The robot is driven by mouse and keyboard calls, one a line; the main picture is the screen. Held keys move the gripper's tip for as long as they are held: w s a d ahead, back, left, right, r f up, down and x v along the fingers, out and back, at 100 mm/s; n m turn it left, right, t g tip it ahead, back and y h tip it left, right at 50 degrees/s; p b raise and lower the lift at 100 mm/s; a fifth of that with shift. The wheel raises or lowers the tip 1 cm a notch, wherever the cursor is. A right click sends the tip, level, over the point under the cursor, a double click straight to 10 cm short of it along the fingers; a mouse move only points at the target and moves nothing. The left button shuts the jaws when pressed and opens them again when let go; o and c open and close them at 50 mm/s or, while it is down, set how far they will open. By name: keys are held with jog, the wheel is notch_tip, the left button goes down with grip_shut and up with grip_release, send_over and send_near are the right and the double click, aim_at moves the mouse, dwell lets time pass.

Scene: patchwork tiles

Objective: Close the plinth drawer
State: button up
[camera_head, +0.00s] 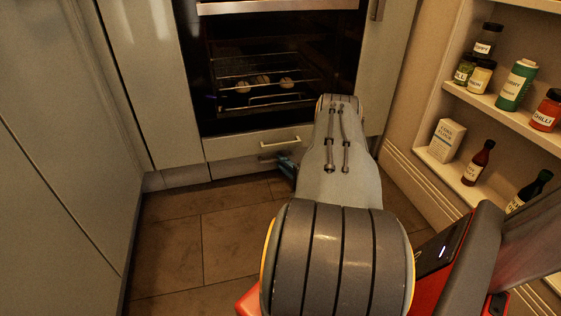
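The plinth drawer (232,168) is the low grey front at floor level, under the oven and under a wider cream drawer front. A small handle shows near its right part. I cannot tell clearly how far it stands out from the plinth line. My gripper (287,164) is low by the right part of this front, close to the handle. My arm hides the drawer's right end and most of the gripper. I cannot see whether the fingers are open or shut, or whether they touch the drawer.
The oven (262,70) with a glass front stands above, with round items on its rack. The cream drawer (240,145) below it has a bar handle. Tall cabinets (60,130) line the left. Shelves with jars (515,85) and bottles are at right. The tiled floor (200,235) is clear at left.

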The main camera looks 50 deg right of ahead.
jog(key=s, duration=0.1)
jog(key=s+p, duration=0.1)
jog(key=s, duration=0.1)
jog(key=s+p, duration=0.1)
jog(key=s, duration=0.1)
jog(key=shift+s+a, duration=0.15)
jog(key=shift+a, duration=0.25)
jog(key=shift+s+a, duration=0.1)
jog(key=shift+s, duration=0.15)
